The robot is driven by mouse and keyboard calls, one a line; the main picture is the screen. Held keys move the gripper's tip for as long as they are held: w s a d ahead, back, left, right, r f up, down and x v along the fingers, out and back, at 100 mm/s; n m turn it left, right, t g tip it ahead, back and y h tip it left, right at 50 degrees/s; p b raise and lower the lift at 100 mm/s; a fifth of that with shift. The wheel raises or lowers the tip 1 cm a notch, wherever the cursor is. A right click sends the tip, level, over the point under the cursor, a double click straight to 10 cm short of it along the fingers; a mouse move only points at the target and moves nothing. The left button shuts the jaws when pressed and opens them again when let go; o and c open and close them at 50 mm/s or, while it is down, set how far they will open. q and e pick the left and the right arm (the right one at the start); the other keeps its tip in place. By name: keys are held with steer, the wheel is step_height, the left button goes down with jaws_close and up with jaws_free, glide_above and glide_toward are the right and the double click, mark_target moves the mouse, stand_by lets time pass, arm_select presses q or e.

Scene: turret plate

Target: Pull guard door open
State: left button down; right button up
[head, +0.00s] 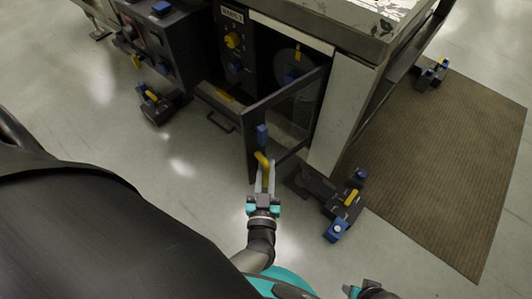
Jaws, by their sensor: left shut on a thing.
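The guard door (252,150) is a dark frame with a see-through panel. It stands angled out from the front of the machine cabinet (340,110), partly open, with its far side at the cabinet's right front. A yellow handle (262,160) and a blue part (262,134) sit on its near upright. My left gripper (264,178) is shut on the yellow handle. A grey round plate (294,66) shows inside the cabinet behind the door. A dark and teal part at the bottom edge (366,290) seems to be my right gripper, mostly cut off.
A drawer with a bar handle (220,122) juts out left of the door. A control box (158,50) stands at the upper left. Dark floor units with blue and yellow parts (345,205) (155,103) stand on both sides. A brown mat (440,150) lies right.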

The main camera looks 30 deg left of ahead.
arm_select(q)
steer(key=shift+w+d, duration=0.1)
steer(key=shift+d, duration=0.05)
steer(key=c, duration=0.8)
jaws_free()
steer(key=shift+o, duration=0.2)
arm_select(e)
steer(key=shift+w, duration=0.1)
arm_select(q)
steer(key=shift+s, duration=0.2)
arm_select(e)
steer(key=shift+d, duration=0.15)
